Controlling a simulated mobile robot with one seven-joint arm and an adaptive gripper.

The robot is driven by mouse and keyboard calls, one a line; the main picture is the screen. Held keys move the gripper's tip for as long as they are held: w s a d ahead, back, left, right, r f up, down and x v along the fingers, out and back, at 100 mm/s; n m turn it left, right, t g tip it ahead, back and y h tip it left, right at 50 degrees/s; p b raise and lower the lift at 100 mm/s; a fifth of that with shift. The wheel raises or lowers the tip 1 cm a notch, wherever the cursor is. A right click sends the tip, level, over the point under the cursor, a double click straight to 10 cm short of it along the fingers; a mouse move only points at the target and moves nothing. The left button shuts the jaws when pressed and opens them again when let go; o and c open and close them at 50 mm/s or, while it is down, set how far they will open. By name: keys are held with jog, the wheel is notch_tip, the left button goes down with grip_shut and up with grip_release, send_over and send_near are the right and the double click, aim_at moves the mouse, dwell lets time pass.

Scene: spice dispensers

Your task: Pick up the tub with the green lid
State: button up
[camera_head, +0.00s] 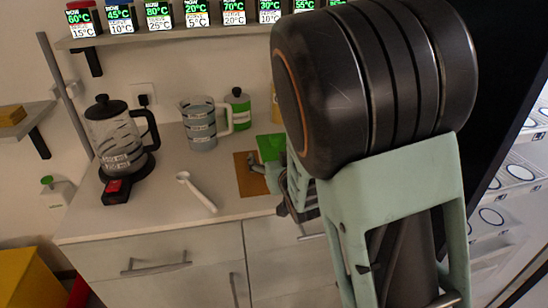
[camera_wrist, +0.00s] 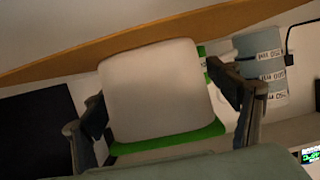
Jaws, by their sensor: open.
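The tub (camera_wrist: 155,85) with the green lid (camera_wrist: 170,146) fills the middle of the wrist view, its pale body above the lid in that picture. My gripper (camera_wrist: 157,92) is open, with one finger on each side of the tub. I cannot tell whether either finger touches it. In the head view, my gripper (camera_head: 288,187) is low over the counter, partly hidden by my arm. A green patch (camera_head: 270,147) shows beside it there; I cannot tell whether it is the lid. The tub's body is hidden in that view.
A brown board (camera_head: 248,175) lies left of my gripper on the counter (camera_head: 150,210). A shelf (camera_head: 160,36) with displays runs above.

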jog(key=shift+s, duration=0.1)
jog(key=c, duration=1.5)
jog(key=shift+r, duration=0.1)
jog(key=shift+c, duration=0.5)
jog(key=shift+r, duration=0.1)
